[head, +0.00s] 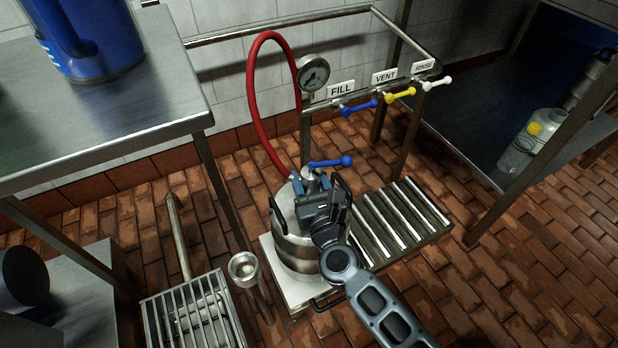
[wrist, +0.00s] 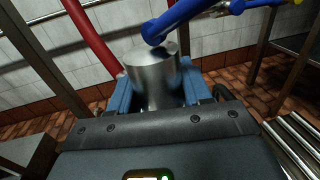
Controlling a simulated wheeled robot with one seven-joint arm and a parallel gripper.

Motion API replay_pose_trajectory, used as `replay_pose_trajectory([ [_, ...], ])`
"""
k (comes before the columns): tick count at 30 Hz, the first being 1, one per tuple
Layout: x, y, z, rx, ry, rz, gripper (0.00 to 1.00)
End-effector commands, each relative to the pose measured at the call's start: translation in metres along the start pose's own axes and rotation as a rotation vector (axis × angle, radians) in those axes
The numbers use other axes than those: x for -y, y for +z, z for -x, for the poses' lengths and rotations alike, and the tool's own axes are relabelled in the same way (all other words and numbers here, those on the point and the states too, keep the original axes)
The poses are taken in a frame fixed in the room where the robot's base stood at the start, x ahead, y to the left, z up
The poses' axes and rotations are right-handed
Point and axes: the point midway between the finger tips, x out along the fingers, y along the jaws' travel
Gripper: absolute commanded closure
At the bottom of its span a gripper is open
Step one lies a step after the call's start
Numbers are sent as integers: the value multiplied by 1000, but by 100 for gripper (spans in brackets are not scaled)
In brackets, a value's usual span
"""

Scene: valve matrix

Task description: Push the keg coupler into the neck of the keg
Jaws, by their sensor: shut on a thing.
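The steel keg (head: 300,247) stands upright on a pale platform, with dark handles at its top. My gripper (head: 312,190) is over the keg's top, its blue fingers on both sides of the steel keg coupler. The coupler's cylinder (wrist: 155,78) shows between the fingers in the wrist view, and the gripper is shut on it. A blue lever with a ball end (head: 346,161) sticks out from the coupler to the right. A red hose (head: 251,95) runs up from it. The keg's neck is hidden by my gripper, so I cannot tell how far the coupler sits in it.
A rail with a gauge (head: 313,73) and blue, yellow and white valve handles under FILL, VENT and RINSE signs stands behind. A roller conveyor (head: 400,222) is right of the keg. A steel table (head: 100,125) and floor grate (head: 192,315) are left.

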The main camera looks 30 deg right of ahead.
Motion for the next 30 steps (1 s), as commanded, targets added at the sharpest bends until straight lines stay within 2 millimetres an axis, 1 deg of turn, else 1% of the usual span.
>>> replay_pose_trajectory([
  [30, 0, -22, 0, 2, 0, 0, 100],
])
